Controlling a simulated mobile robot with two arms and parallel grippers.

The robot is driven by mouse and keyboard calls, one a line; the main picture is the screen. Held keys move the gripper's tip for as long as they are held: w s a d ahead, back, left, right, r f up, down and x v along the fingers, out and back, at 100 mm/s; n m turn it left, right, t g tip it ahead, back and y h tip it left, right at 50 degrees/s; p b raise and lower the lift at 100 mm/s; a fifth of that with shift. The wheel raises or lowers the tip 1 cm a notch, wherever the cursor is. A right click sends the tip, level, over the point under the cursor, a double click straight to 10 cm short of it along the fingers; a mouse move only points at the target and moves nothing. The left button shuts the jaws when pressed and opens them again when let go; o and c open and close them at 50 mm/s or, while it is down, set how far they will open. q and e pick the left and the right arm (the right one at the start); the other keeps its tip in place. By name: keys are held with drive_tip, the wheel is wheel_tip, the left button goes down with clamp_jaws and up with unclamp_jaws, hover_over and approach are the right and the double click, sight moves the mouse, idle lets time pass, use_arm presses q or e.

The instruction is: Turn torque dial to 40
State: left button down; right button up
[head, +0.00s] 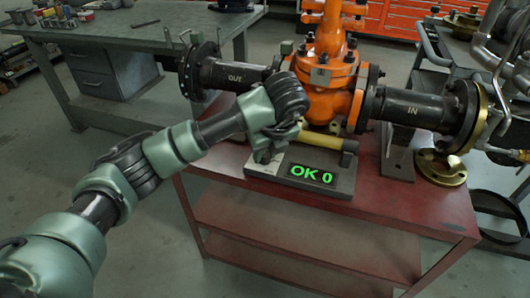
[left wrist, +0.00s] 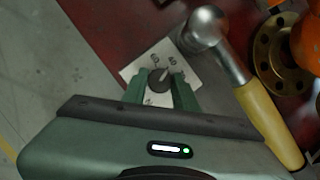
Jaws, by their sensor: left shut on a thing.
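A small dark dial knob (left wrist: 158,80) sits on a white plate (left wrist: 133,72) with printed marks, partly hidden and too small to read surely. My left gripper (left wrist: 160,92) has its two green fingers shut on the knob, one on each side. In the head view the left gripper (head: 268,152) is over the left end of the grey box, and it hides the dial there. The box's display (head: 311,174) shows "OK 0" in green. A yellow-handled tool with a rounded metal head (left wrist: 242,75) lies beside the dial; its handle (head: 328,140) shows behind the display.
An orange gate valve (head: 330,75) with dark pipe ends marked OUT and IN stands behind the box on a red table (head: 400,212). A brass ring (head: 440,167) lies right of it. A grey workbench (head: 130,32) is at the back left.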

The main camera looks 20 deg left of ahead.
drive_tip(key=shift+w+a, duration=0.1)
idle(0.4)
use_arm(q)
drive_tip(key=c, duration=1.1)
unclamp_jaws()
use_arm(e)
drive_tip(key=shift+w, duration=0.15)
use_arm(q)
drive_tip(key=shift+r, duration=0.25)
drive_tip(key=p+v, duration=0.2)
drive_tip(key=v, duration=0.5)
drive_tip(key=shift+r, duration=0.15)
use_arm(e)
wheel_tip(320, 180, down, 9)
drive_tip(key=shift+w+a+r, duration=0.15)
drive_tip(key=shift+w+r, duration=0.05)
drive_tip(key=shift+w, duration=0.1)
use_arm(q)
drive_tip(key=shift+s+d, duration=0.1)
drive_tip(key=shift+d, duration=0.05)
